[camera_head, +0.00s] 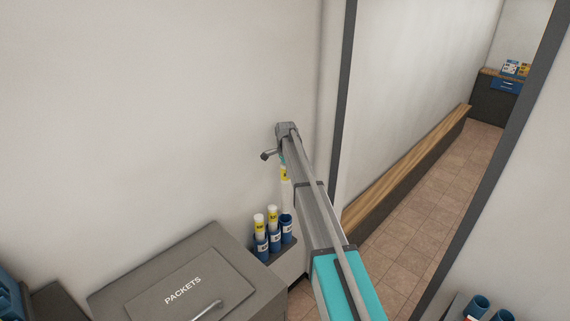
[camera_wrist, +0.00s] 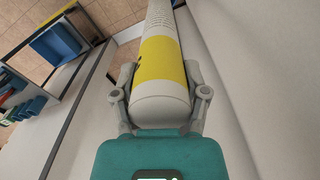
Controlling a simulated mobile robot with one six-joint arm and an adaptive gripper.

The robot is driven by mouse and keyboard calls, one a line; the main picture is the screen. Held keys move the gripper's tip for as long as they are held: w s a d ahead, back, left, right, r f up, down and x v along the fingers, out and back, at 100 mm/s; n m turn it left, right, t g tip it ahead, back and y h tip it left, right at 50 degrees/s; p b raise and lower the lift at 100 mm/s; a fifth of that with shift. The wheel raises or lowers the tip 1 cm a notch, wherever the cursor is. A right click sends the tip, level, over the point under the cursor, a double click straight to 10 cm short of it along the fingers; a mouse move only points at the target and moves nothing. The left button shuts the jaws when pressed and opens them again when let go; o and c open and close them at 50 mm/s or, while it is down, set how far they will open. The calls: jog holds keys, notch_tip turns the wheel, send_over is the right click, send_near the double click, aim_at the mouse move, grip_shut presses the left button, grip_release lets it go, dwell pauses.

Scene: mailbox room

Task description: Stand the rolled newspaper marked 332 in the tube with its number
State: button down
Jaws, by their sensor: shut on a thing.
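My gripper (camera_wrist: 161,92) is shut on a rolled newspaper (camera_wrist: 160,25), white with a yellow band, its fingers on either side of the roll's end. In the head view the held newspaper (camera_head: 285,185) hangs upright beside my arm, above the row of tubes; its number is not readable. A rack of blue tubes (camera_head: 261,246) stands by the wall below it. Two tubes hold white rolls with yellow labels (camera_head: 259,225) (camera_head: 272,215). The right tube (camera_head: 287,228) shows an open top. The tube numbers are too small to read.
A grey box marked PACKETS (camera_head: 185,290) stands left of the tubes. A dark door frame (camera_head: 345,100) is to the right of my arm. More blue tubes (camera_head: 478,304) are at the bottom right. A wooden bench (camera_head: 410,165) runs along the wall beyond.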

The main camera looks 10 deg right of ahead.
aim_at(285, 196)
jog(key=shift+w+r, duration=0.2)
jog(key=shift+w, duration=0.2)
jog(key=shift+f, duration=0.15)
jog(key=shift+f+b, duration=7.3)
jog(key=shift+b, duration=0.15)
grip_release()
